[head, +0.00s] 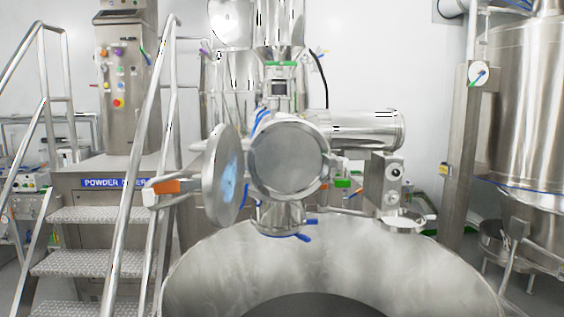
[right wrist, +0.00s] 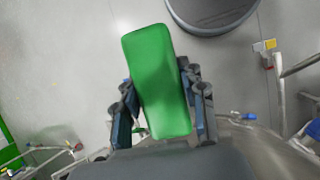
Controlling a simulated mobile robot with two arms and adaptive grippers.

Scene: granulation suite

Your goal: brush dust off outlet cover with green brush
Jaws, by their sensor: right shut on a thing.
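The green brush (right wrist: 157,80) shows as a green block in the right wrist view, tilted slightly; its bristles are not visible. My right gripper (right wrist: 163,108) is shut on it, with a dark finger along each side. In the head view, a round metal cover (head: 222,176) stands swung open to the left of a round outlet (head: 289,159); it appears to be the outlet cover. Its inner face has a pale blue patch; I cannot tell whether that is dust. Neither gripper shows in the head view, so the brush's distance from the cover cannot be told.
A wide steel vessel (head: 410,262) fills the foreground below the outlet. Steps with metal handrails (head: 140,170) stand at the left. A tall steel tank (head: 525,110) is at the right. Grey floor (right wrist: 75,75) lies below the brush in the wrist view.

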